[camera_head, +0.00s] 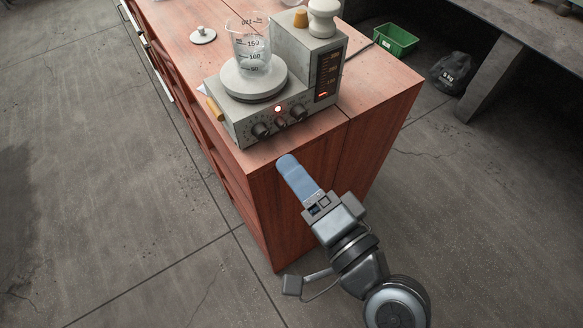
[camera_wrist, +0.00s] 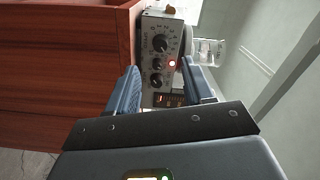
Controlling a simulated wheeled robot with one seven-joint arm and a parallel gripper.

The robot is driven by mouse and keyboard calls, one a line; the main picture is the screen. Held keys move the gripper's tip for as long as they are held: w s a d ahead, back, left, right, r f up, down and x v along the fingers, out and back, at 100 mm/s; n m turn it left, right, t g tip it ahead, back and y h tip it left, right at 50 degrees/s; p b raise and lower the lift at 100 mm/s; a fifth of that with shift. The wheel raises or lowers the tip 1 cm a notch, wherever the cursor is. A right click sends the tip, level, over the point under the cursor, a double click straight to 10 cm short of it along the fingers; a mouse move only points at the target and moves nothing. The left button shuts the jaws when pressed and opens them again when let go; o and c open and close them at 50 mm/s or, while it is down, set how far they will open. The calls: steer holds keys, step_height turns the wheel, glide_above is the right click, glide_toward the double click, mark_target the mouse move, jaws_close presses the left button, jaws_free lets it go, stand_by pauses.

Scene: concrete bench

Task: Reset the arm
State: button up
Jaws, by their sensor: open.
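My gripper (camera_head: 287,163) is in front of the near end of the wooden cabinet, just below its top edge, with its fingers pointing toward the hotplate device. In the wrist view my gripper (camera_wrist: 160,72) shows two blue fingers spread apart with nothing held between them. The grey hotplate device (camera_head: 262,117) stands on the cabinet top beyond the fingertips, and its knobs and red light face me. In the wrist view the device (camera_wrist: 152,58) shows between and beyond the fingers. A glass beaker (camera_head: 250,50) stands on the round plate.
The wooden cabinet (camera_head: 385,95) carries the device and a small metal lid (camera_head: 203,36). A green crate (camera_head: 395,40) and a dark sack (camera_head: 452,72) lie on the floor at the right, near a concrete bench (camera_head: 525,25). The floor left of the cabinet is clear.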

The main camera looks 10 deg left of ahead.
stand_by(0.4)
steer(key=s+d+f+t+h, duration=0.1)
steer(key=s+d+f+h, duration=0.3)
steer(key=d, duration=0.4)
steer(key=s+d+f+t+h, duration=0.1)
steer(key=s+d+f+h, duration=0.1)
steer(key=s+d+h, duration=0.5)
steer(key=s+d+r+n+h, duration=0.1)
steer(key=s+d+r+n, duration=0.1)
steer(key=s+d, duration=0.3)
steer(key=s+d+r+n+h, duration=0.1)
steer(key=s+d+r+n, duration=0.2)
steer(key=s+d, duration=0.3)
steer(key=s+r, duration=0.1)
steer(key=s, duration=0.2)
steer(key=shift+s+d+r+t, duration=0.2)
steer(key=shift+s+r+t, duration=0.05)
steer(key=shift+r+t, duration=0.1)
steer(key=shift+w, duration=0.1)
stand_by(1.2)
